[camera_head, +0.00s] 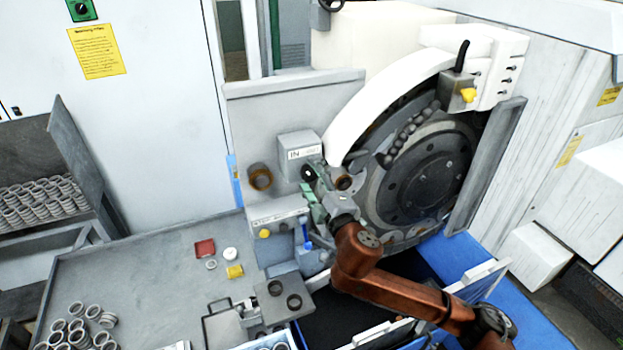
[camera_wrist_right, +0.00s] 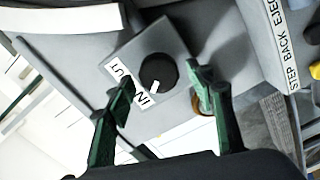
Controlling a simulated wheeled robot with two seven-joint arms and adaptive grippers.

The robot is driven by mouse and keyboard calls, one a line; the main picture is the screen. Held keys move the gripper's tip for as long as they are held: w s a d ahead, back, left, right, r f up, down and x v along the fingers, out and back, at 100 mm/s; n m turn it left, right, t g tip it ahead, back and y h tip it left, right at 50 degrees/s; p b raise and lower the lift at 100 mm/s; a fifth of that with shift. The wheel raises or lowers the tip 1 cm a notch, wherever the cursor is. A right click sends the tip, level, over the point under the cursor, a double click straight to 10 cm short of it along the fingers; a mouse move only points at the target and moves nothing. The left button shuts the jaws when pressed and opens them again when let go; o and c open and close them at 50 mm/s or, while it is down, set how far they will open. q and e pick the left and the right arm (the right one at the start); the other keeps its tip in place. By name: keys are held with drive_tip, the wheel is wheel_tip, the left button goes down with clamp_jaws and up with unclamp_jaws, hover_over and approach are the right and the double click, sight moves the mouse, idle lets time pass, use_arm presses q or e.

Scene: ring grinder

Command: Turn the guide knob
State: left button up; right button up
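The guide knob is a round black knob (camera_wrist_right: 158,72) with a white pointer mark, on a grey box with a white label reading "IN". In the head view the knob (camera_head: 307,172) sits just below the "IN" label (camera_head: 304,152), partly covered by my gripper. My right gripper (camera_head: 314,183) has green fingers and reaches up to the box from the lower right. In the right wrist view its fingers (camera_wrist_right: 160,80) are open, one on each side of the knob, with visible gaps. Whether the fingertips reach the knob's depth is unclear. My left gripper is out of view.
A brass-coloured ring part (camera_head: 261,177) sticks out left of the knob. The large grinding wheel (camera_head: 425,175) is close on the right. Below is a small panel (camera_head: 277,215) with a yellow button and a blue lever. A grey table (camera_head: 150,270) holds metal rings.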

drive_tip(key=v, duration=1.2)
drive_tip(key=shift+d+f, duration=0.1)
drive_tip(key=shift+f, duration=0.05)
